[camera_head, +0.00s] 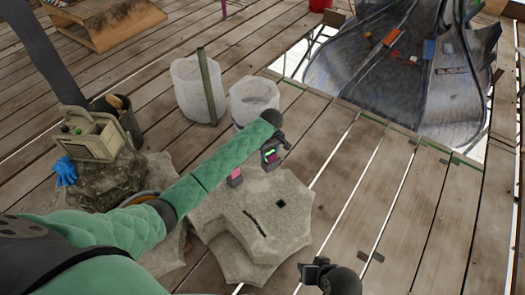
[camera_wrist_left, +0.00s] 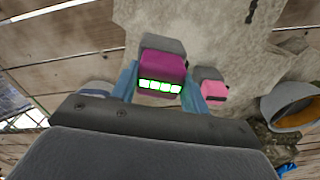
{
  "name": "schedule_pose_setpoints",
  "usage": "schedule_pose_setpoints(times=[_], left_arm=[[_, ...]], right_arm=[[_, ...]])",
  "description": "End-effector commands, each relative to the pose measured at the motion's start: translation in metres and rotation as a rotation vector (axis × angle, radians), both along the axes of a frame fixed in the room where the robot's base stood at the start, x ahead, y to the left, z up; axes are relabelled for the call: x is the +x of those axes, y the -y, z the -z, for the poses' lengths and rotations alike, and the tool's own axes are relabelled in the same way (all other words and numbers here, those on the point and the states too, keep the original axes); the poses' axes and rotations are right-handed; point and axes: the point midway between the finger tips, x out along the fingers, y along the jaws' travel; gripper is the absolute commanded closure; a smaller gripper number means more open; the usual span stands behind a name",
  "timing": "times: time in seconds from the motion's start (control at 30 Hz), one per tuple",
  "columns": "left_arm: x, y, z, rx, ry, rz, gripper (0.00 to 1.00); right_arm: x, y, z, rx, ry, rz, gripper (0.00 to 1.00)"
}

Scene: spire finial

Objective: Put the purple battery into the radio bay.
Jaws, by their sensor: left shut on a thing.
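The purple battery (camera_wrist_left: 163,68) has a grey end and a strip of lit green-white marks. In the left wrist view it sits between the two fingers of my left gripper (camera_wrist_left: 164,88), which is shut on it. In the head view the left gripper (camera_head: 272,149) is at the far edge of the pale stone slab, with the battery (camera_head: 271,157) at its tip. The beige radio (camera_head: 93,136) stands on a dark rock at the left, well away from the battery; I cannot make out its bay. My right gripper (camera_head: 314,271) is low in the head view, its fingers unclear.
A pink block (camera_head: 235,175) lies on the stone slab (camera_head: 270,225), beside my left forearm. A blue glove (camera_head: 65,170) hangs by the radio, and a dark pot (camera_head: 117,115) stands behind it. Two whitish bins (camera_head: 197,90) stand beyond the slab. Plank floor is open at right.

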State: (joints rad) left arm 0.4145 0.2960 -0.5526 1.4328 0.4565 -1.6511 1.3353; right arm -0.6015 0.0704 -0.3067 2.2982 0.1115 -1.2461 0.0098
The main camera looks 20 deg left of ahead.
Motion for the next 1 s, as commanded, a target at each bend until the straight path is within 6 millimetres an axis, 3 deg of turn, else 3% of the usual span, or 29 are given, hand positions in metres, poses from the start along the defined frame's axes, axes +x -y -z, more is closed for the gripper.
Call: schedule_pose_setpoints(times=[0.3, 0.57, 0.67, 0.77, 1.0], left_arm=[[-0.018, 0.024, -0.019, -0.001, 0.001, 0.0, 1.0], [-0.018, 0.026, -0.023, 0.0, 0.001, -0.001, 1.0], [-0.01, 0.025, -0.034, 0.0, 0.003, -0.002, 1.0], [0.006, 0.012, -0.054, 0.002, 0.005, -0.012, 1.0], [0.049, -0.043, -0.101, 0.002, 0.002, -0.089, 1.0]], right_arm=[[0.0, 0.0, 0.004, 0.001, 0.001, 0.001, 0.64], [0.0, 0.001, 0.004, -0.001, 0.001, 0.002, 0.64], [0.0, 0.0, 0.001, 0.0, 0.001, 0.002, 0.64], [0.0, 0.0, -0.002, 0.0, 0.001, 0.002, 0.64], [0.001, 0.002, -0.01, 0.001, 0.005, 0.006, 0.64]])
